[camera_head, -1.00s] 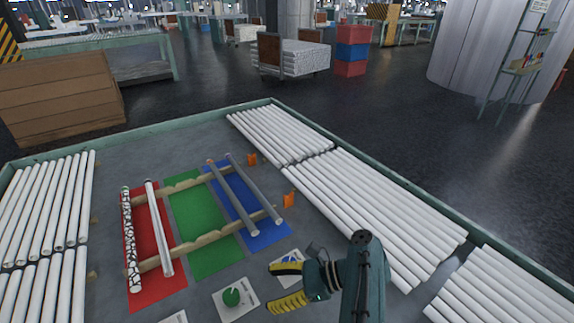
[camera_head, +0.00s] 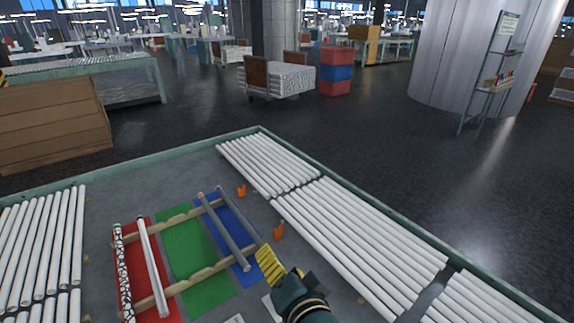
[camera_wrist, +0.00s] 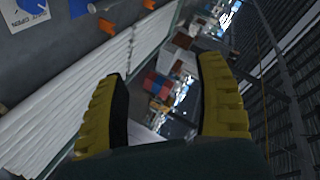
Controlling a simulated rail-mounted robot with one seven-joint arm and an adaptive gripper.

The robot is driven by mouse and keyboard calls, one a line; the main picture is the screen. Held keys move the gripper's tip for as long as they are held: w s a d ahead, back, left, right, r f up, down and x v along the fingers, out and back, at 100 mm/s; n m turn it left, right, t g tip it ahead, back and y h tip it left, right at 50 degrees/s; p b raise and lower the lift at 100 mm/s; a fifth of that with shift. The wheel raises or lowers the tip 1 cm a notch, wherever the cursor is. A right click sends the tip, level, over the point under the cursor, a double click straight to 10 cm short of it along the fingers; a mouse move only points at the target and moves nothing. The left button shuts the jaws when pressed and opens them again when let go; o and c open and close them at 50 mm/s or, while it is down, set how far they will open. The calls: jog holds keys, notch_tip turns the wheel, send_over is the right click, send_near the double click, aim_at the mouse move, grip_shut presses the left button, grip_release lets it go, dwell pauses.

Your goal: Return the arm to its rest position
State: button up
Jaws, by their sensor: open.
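My gripper (camera_head: 272,262) shows at the lower middle of the head view, above the table near the lower end of the blue mat. In the wrist view my gripper (camera_wrist: 160,100) has its two yellow ribbed fingers spread wide with nothing between them. A speckled tube (camera_head: 122,265) and a white tube (camera_head: 152,262) lie across the wooden rails over the red mat (camera_head: 139,240). Two grey tubes (camera_head: 220,230) lie over the blue mat (camera_head: 246,222). No tube lies over the green mat (camera_head: 188,235).
White tubes lie in rows at the right (camera_head: 345,235) and left (camera_head: 40,250) of the table (camera_head: 185,180). Two orange pieces (camera_head: 279,231) stand beside the blue mat. The wrist view faces over the table edge to the hall. A wooden crate (camera_head: 55,125) stands beyond the table.

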jog(key=s+d+r+n+t+h, duration=0.4)
jog(key=s+r, duration=0.3)
jog(key=r, duration=0.5)
jog(key=s+d+r+n+t+h, duration=0.2)
jog(key=s+d+r+n+t, duration=0.25)
jog(key=r, duration=0.65)
notch_tip(320, 180, up, 37)
jog(key=s+m+p, duration=0.1)
jog(key=m+p, duration=0.1)
jog(key=p, duration=3.6)
jog(key=shift+s+a+r+y, duration=0.15)
jog(key=shift+s+a+y, duration=0.15)
jog(key=shift+y, duration=0.1)
jog(key=shift+t, duration=0.25)
